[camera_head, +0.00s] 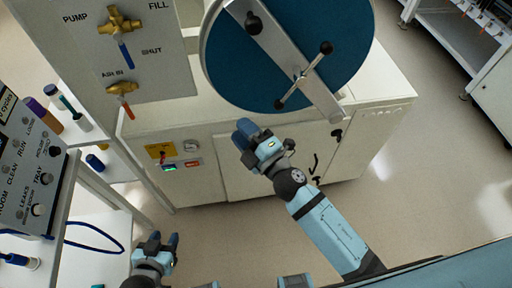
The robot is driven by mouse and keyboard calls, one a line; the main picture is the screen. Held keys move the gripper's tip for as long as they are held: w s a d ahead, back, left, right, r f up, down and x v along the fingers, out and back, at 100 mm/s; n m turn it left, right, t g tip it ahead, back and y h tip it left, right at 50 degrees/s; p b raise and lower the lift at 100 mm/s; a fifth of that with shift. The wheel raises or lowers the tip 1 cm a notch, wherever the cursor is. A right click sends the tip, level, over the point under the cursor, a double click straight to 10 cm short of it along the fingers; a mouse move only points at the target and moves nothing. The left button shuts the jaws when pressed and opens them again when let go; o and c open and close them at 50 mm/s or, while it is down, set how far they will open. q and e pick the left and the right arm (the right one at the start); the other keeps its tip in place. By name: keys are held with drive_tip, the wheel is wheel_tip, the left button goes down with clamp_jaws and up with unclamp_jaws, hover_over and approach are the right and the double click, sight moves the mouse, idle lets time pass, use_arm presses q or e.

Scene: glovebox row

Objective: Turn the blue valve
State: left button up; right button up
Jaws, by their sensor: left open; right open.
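The blue valve (123,54) is a blue lever hanging down from a brass fitting on the grey panel (165,55) at the upper left. The panel carries the words PUMP, FILL and SHUT around it. Below it is a second brass valve with a red lever (126,106), marked AIR IN. My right gripper (243,131) is open and empty in front of the white cabinet, right of and lower than the blue valve. My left gripper (164,240) is open and empty at the bottom left, well below the valve. Neither gripper touches a valve.
A round blue door (235,70) with a bar and knobs sits on the white cabinet (245,175). A control box (25,160) and shelves with bottles (70,108) stand at the left. The floor (420,170) at the right is clear.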

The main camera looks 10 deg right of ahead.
drive_tip(key=shift+s+d+f+m+h, duration=0.5)
drive_tip(key=shift+d+f+m, duration=0.2)
drive_tip(key=shift+m, duration=0.1)
drive_tip(key=shift+s+d+f+m+h, duration=0.45)
drive_tip(key=shift+d+f+m, duration=0.15)
drive_tip(key=shift+m, duration=0.2)
drive_tip(key=shift+a+f, duration=0.1)
drive_tip(key=shift+c, duration=0.2)
